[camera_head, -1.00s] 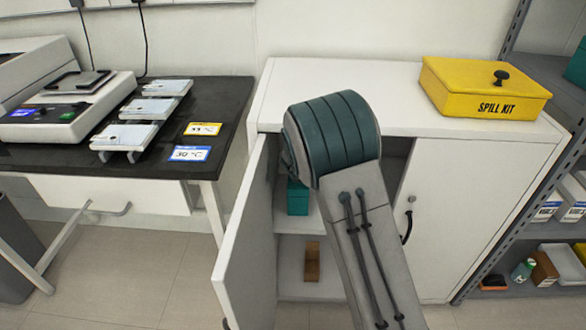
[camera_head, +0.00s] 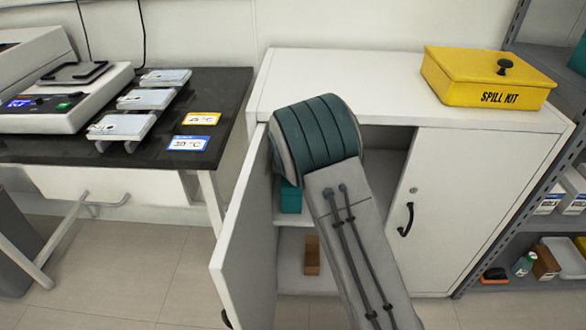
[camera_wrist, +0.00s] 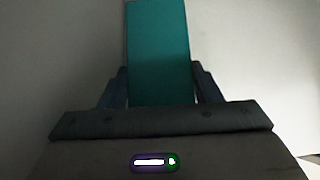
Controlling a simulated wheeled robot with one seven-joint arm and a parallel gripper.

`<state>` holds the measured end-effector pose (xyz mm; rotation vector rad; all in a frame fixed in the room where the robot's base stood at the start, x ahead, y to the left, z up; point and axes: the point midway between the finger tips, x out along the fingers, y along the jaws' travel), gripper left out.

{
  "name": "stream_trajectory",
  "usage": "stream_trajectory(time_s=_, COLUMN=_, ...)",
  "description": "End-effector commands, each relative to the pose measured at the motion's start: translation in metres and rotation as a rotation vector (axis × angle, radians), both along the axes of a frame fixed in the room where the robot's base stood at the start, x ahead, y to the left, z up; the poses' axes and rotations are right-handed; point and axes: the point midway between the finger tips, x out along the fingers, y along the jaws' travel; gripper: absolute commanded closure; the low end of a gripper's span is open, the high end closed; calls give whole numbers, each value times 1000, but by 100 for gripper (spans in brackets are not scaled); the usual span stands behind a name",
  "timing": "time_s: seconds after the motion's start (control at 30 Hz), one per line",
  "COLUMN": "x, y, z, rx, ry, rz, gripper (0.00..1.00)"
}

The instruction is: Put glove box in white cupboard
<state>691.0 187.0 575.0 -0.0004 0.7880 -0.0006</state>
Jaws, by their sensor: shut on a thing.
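The glove box, a teal box (camera_wrist: 158,50), stands between the two dark fingers of my gripper (camera_wrist: 160,78) in the wrist view. The gripper is shut on it. In the head view a teal box (camera_head: 291,198) shows at the upper shelf of the white cupboard (camera_head: 475,190), partly hidden by my arm. My gripper is hidden behind my arm there. The cupboard's left door (camera_head: 243,235) is open and its right door is shut. I cannot tell whether the box touches the shelf.
A brown box (camera_head: 312,256) sits on the lower shelf. A yellow spill kit (camera_head: 488,80) stands on the cupboard top. A dark bench (camera_head: 205,100) with instruments is at left, and a grey rack (camera_head: 520,235) at right. The open door edge is close to my arm.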

Motion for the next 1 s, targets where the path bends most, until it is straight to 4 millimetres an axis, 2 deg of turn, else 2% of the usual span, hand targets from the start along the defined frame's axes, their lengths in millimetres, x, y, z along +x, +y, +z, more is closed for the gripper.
stream_trajectory(time_s=0.03, x=0, y=0, z=-2, rx=1, ry=-2, rz=-1, gripper=100)
stream_trajectory(time_s=0.07, x=0, y=0, z=-2, rx=0, ry=0, rz=0, gripper=37)
stream_trajectory(time_s=0.1, x=0, y=0, z=-2, rx=0, ry=0, rz=0, gripper=26)
stream_trajectory(time_s=0.13, x=0, y=0, z=-2, rx=0, ry=0, rz=0, gripper=20)
stream_trajectory(time_s=0.5, x=0, y=0, z=4, rx=0, ry=0, rz=0, gripper=20)
stream_trajectory(time_s=0.8, x=-33, y=0, z=38, rx=1, ry=-1, rz=0, gripper=20)
stream_trajectory(time_s=1.0, x=-50, y=0, z=52, rx=1, ry=0, rz=1, gripper=20)
